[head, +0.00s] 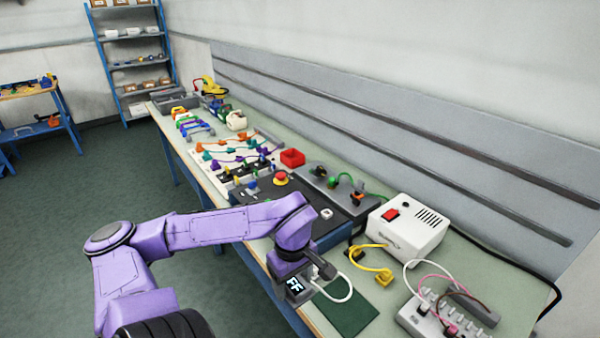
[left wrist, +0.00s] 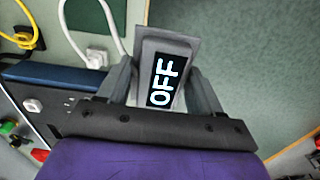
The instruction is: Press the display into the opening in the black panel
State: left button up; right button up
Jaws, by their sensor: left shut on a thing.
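My left gripper (head: 300,282) is shut on the display (head: 295,287), a small grey block whose dark screen shows light "OFF" lettering in the left wrist view (left wrist: 164,80). A finger lies on each side of it. The display is held near the bench's front edge, in front of the black panel (head: 318,197). The panel lies in a blue-edged housing; part of it shows in the left wrist view (left wrist: 50,112). A small white square piece (head: 326,213) sits on it. I cannot make out the opening. My right gripper is out of view.
A white cable (head: 350,290) loops beside the display. A dark green mat (head: 350,312) lies to its right. A white box with a red switch (head: 390,214), yellow cable (head: 385,260) and power strip (head: 440,318) stand further right. A red emergency button (head: 280,177) sits on the panel.

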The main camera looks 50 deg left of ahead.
pick_arm(q)
jog(key=shift+r, duration=0.1)
jog(key=w+a+b, duration=0.2)
jog(key=w+a, duration=1.2)
jog(key=a, duration=0.1)
dwell(0.4)
dwell(0.7)
